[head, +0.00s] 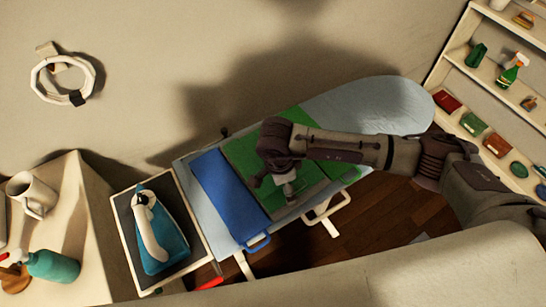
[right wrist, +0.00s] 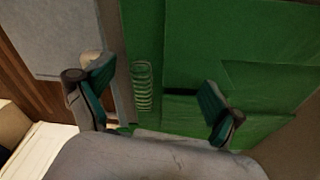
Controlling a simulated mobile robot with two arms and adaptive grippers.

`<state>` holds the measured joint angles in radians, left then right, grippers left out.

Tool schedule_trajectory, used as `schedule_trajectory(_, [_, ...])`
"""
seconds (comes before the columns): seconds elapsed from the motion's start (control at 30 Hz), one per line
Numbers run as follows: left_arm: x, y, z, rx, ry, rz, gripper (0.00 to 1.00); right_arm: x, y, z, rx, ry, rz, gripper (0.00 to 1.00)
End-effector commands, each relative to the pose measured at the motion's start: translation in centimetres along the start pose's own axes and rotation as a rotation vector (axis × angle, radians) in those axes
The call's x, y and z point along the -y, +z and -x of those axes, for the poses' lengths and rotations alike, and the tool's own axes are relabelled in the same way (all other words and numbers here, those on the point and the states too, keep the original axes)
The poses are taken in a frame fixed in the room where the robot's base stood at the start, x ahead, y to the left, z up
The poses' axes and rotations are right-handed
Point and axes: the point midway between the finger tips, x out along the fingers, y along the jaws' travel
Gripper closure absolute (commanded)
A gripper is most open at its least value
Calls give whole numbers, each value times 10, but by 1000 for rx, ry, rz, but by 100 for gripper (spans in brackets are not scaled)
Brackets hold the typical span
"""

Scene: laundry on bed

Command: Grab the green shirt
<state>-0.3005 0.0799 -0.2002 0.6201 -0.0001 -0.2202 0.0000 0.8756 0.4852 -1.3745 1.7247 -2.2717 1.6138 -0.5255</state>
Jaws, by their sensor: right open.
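The green shirt (head: 241,158) lies folded flat on the ironing board, partly hidden in the head view by my right arm. My right gripper (head: 287,188) is over the shirt's near part, pointing down. In the right wrist view the shirt (right wrist: 270,45) fills the middle and right. There my right gripper (right wrist: 155,102) is open with nothing between its fingers. Its left finger is off the shirt's edge and its right finger is over the cloth. I cannot tell whether the fingers touch it. My left gripper is not in view.
The ironing board (head: 375,103) is bare at its rounded right end. A blue folded cloth (head: 222,190) lies left of the shirt. A teal and white iron (head: 160,240) stands on a tray at the board's left end. Shelves (head: 460,50) with several items stand at the right.

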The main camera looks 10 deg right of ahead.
Motion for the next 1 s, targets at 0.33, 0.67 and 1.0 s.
schedule_trajectory(0.33, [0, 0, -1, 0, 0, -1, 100, 0, 0, 0, 1, 0, 1, 35])
schedule_trajectory(0.67, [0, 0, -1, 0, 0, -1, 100, -1, 0, -2, 0, 3, 0, 75])
schedule_trajectory(1.0, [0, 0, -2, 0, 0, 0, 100, 1, -2, -6, 1, 7, 0, 84])
